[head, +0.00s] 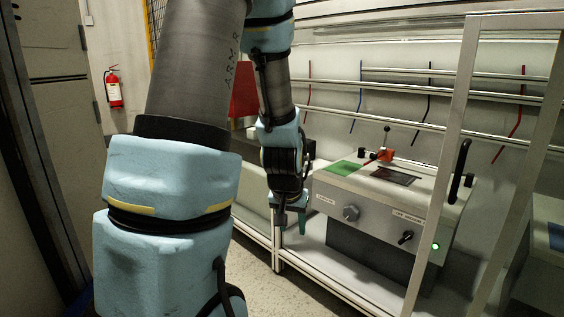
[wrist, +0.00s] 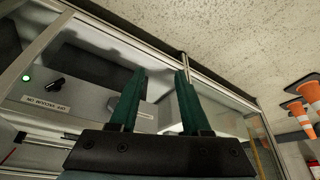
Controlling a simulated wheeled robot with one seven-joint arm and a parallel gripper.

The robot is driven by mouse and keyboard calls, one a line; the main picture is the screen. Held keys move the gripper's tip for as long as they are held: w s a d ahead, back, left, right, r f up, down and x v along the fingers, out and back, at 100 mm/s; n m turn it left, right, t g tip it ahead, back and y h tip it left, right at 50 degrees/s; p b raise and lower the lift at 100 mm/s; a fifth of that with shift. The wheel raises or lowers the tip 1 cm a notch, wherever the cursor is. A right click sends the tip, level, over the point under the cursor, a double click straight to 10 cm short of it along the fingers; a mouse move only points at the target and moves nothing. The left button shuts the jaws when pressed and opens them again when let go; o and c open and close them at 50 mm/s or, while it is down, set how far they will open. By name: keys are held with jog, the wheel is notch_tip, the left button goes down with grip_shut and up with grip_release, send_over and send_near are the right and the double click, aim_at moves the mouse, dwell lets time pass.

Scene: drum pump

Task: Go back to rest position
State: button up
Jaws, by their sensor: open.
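My gripper (head: 291,220) points down beside the left front corner of the machine's bench in the head view. In the wrist view its two green fingers (wrist: 160,95) stand apart with nothing between them. The grey drum pump machine (head: 375,205) stands on the bench to the right of my gripper. It has a round knob, a black switch, a lit green lamp (head: 435,246), a green patch and a dark panel on top. I cannot tell the exact gap between my gripper and the bench frame.
A metal frame post (head: 441,140) stands in front of the machine at right. A fire extinguisher (head: 114,88) hangs on the back wall at left. Orange traffic cones (wrist: 300,108) show at the right of the wrist view. Speckled floor (wrist: 225,35) is bare there.

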jog(key=s+a+r+n+g+y, duration=0.1)
jog(key=s+a+r, duration=0.2)
jog(key=s+a, duration=0.2)
jog(key=s+a+r+n+g, duration=0.1)
jog(key=s+a+r+g, duration=0.1)
jog(key=s+a, duration=0.25)
notch_tip(320, 180, up, 30)
jog(key=p, duration=3.1)
jog(key=shift+w+d+r, duration=0.15)
jog(key=shift+w+r, duration=0.05)
jog(key=shift+w, duration=0.15)
